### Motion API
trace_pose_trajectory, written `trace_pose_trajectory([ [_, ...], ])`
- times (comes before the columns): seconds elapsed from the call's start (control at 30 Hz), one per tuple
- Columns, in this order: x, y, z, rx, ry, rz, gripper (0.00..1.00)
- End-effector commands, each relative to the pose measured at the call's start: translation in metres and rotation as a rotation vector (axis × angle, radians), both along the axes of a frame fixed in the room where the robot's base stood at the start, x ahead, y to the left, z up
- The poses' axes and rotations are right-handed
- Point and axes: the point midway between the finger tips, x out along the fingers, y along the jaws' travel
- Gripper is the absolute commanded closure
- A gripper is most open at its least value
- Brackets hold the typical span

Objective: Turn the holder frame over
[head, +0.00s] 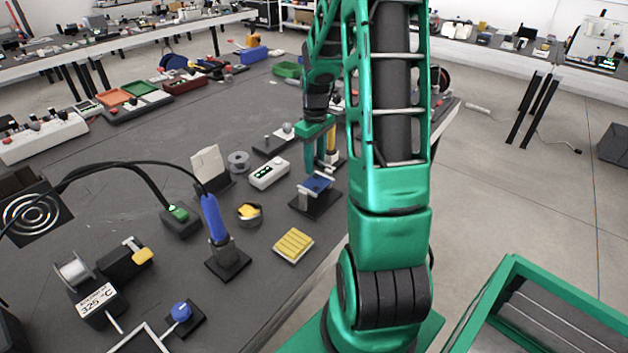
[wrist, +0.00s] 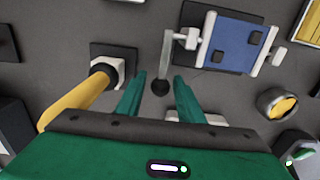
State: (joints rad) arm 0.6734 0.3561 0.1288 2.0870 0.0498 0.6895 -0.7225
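The holder frame (wrist: 232,46) is a blue plate between light grey end pieces on a dark square base. A light grey crank arm (wrist: 165,55) sticks out from its left end in the wrist view. In the head view the frame (head: 318,185) stands near the table's right edge. My gripper (wrist: 155,82) is open, its two green fingers apart with nothing held. A dark round knob (wrist: 160,88) shows between the fingertips, by the crank arm's lower end. I cannot tell how far above it the fingertips are. In the head view my gripper (head: 320,165) is just behind the frame.
A yellow-handled tool in a white holder (wrist: 106,72) on a dark base stands close left of my fingers in the wrist view. A white box (head: 268,173), a yellow ribbed pad (head: 293,246) and a yellow-topped round tin (head: 249,213) lie nearby on the dark table (head: 170,260).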

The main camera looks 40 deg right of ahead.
Motion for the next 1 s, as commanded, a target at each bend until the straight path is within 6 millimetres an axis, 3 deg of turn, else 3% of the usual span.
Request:
trace_pose_trajectory([
  [0.03,0.0,0.0,0.0,0.0,0.0,0.0,0.66],
  [0.13,0.0,0.0,0.0,0.0,0.0,0.001,0.84],
  [1.0,-0.002,0.0,0.02,0.0,0.0,0.001,0.83],
])
